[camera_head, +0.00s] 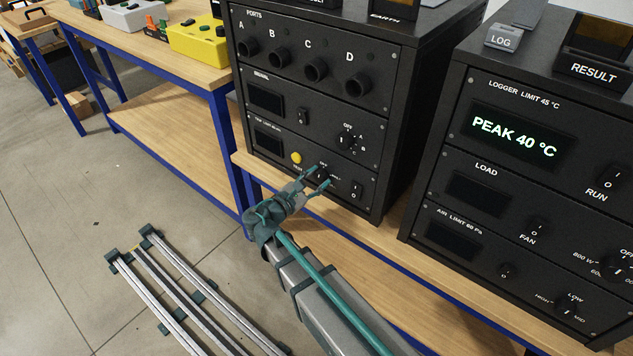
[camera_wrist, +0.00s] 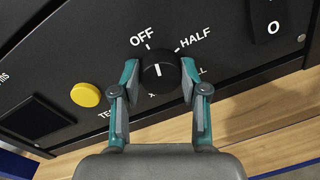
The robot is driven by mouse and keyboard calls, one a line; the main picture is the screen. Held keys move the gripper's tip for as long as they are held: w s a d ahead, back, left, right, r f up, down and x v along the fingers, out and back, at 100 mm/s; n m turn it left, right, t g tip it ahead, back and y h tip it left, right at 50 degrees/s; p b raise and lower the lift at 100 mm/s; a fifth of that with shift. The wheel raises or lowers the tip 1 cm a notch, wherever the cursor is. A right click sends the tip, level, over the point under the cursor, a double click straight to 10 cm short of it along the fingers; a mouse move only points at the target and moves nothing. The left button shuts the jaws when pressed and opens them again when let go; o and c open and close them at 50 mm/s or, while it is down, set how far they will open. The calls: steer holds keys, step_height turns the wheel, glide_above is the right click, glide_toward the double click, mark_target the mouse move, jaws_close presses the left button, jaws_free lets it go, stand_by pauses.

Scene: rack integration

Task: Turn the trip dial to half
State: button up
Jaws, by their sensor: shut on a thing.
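The trip dial (camera_wrist: 160,72) is a round black knob on the black panel, with a white line on its face. OFF is printed at its upper left and HALF at its upper right; a third label at its lower right is partly hidden. The white line looks roughly upright in the wrist view; which mark it points to is hard to tell. My gripper (camera_wrist: 159,79) has one teal finger on each side of the dial and is shut on it. In the head view my gripper (camera_head: 318,179) reaches the lower panel of the left rack unit.
A yellow button (camera_wrist: 85,95) sits left of the dial, beside a dark display (camera_wrist: 36,118). A rocker switch (camera_wrist: 271,14) is at the right. In the head view, a second rack unit (camera_head: 460,185) reading PEAK 40 °C stands to the right.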

steer(key=m+b, duration=0.5)
steer(key=m, duration=0.1)
steer(key=shift+f, duration=0.2)
steer(key=m+b, duration=0.2)
steer(key=m, duration=0.1)
steer(key=shift+d+y+b, duration=0.1)
steer(key=shift+y+b, duration=0.2)
steer(key=shift+y, duration=0.1)
steer(key=shift+r+m+b, duration=0.1)
steer(key=shift+m+b, duration=0.55)
steer(key=shift+m, duration=0.25)
steer(key=o, duration=1.1)
steer(key=shift+o, duration=0.2)
steer(key=shift+s, duration=0.1)
steer(key=v, duration=1.2)
